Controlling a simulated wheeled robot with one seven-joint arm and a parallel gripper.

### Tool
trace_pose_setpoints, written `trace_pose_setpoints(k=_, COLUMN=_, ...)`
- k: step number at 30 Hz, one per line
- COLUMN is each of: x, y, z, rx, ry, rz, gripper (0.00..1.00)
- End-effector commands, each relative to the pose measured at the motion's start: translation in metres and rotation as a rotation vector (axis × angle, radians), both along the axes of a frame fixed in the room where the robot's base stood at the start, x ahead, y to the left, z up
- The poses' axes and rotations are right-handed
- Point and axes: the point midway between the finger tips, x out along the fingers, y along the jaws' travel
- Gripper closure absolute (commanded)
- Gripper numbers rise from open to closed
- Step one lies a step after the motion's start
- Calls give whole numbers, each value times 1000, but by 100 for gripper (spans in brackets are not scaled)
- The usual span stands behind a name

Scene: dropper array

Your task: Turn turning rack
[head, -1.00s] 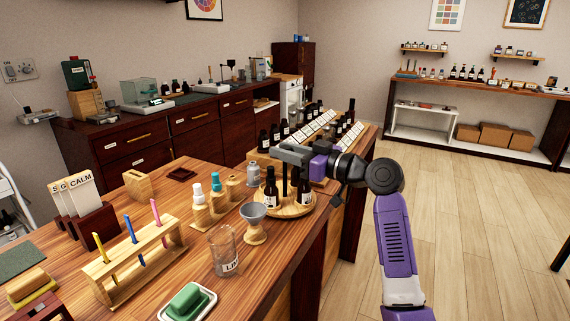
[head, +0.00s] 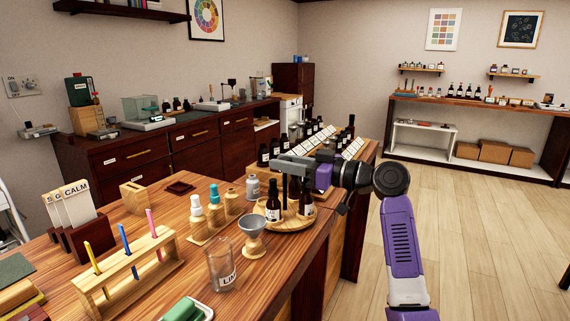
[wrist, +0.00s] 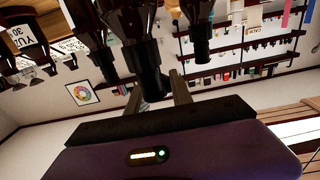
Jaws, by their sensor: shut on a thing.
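The turning rack (head: 268,224) is a round wooden tray near the right edge of the wooden bench. Dark, white-labelled dropper bottles stand upright on it, one at its left (head: 273,209) and one at its right (head: 307,203). My gripper (head: 289,167) reaches in from the right, level above the rack. It is shut on a dark upright piece among the bottles. In the wrist view, which is upside down, a black cap (wrist: 151,80) of a dark bottle is at the fingers (wrist: 160,92). The exact contact is hidden.
A grey funnel (head: 252,225) on a wooden stand and a glass beaker (head: 221,267) stand close to the rack's left front. Small bottles (head: 216,207) stand to its left. A stepped bottle display (head: 318,142) is behind. Open floor (head: 455,235) lies right.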

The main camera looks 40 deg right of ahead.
Motion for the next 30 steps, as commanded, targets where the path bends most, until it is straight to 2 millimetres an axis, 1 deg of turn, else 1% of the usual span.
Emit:
trace_pose_setpoints(k=1, x=0, y=0, z=-1, rx=0, ry=3, rz=1, gripper=71)
trace_pose_setpoints(k=4, x=0, y=0, z=-1, rx=0, ry=2, rz=0, gripper=52)
trace_pose_setpoints(k=13, x=0, y=0, z=-1, rx=0, ry=1, rz=-1, gripper=52)
trace_pose_setpoints(k=16, x=-5, y=-2, z=-1, rx=0, ry=0, rz=-2, gripper=52)
trace_pose_setpoints(k=20, x=-21, y=-9, z=-1, rx=0, ry=-1, rz=-4, gripper=52)
trace_pose_setpoints(k=27, x=-57, y=-22, z=-1, rx=1, ry=0, rz=-3, gripper=52)
trace_pose_setpoints(k=30, x=-66, y=-25, z=-2, rx=1, ry=1, rz=-1, gripper=52)
